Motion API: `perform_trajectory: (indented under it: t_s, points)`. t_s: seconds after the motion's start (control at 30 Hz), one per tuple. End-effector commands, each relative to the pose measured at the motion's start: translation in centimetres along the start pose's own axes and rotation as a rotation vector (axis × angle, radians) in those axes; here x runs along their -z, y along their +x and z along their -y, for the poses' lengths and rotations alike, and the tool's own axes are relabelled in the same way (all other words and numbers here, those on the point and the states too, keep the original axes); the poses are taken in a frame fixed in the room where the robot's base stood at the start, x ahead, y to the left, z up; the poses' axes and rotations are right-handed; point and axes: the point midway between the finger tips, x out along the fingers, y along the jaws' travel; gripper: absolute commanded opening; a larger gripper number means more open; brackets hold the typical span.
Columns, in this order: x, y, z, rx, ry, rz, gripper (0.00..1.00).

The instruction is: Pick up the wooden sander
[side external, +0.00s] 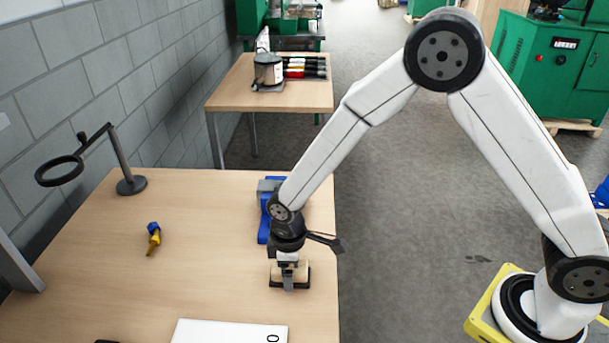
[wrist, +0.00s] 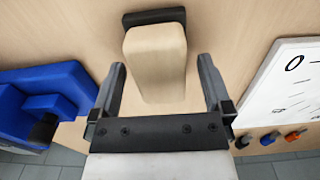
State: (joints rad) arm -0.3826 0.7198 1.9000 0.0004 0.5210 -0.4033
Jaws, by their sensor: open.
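The wooden sander (side external: 303,269) is a pale wood block on a black base, standing on the table near its right edge. In the wrist view the sander (wrist: 157,62) lies ahead of and between the fingers, with its black base showing at the far end. My gripper (side external: 289,281) is down at the sander, in front of part of it in the side view. In the wrist view my gripper (wrist: 161,68) is open, with one finger on each side of the wood block. Gaps show between the fingers and the wood.
A blue vise-like tool (side external: 265,226) stands just behind my gripper. A white board with markings (side external: 225,332) lies at the front. A yellow and blue tool (side external: 153,238) and a magnifier stand (side external: 131,184) are on the left. The table's middle is clear.

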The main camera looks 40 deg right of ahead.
Motion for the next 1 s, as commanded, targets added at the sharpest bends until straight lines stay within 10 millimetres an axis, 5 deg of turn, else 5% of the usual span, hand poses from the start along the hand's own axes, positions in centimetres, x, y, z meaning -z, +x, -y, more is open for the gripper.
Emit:
perform_trajectory:
  t_s: [0.4, 0.7, 1.0]
  points:
    - [0.01, -0.05, -0.01, 0.000, 0.000, 0.000, 1.00]
    - [0.01, -0.05, -0.02, 0.000, 0.000, -0.001, 0.05]
    - [0.04, -0.14, -0.03, -0.001, 0.000, -0.001, 0.00]
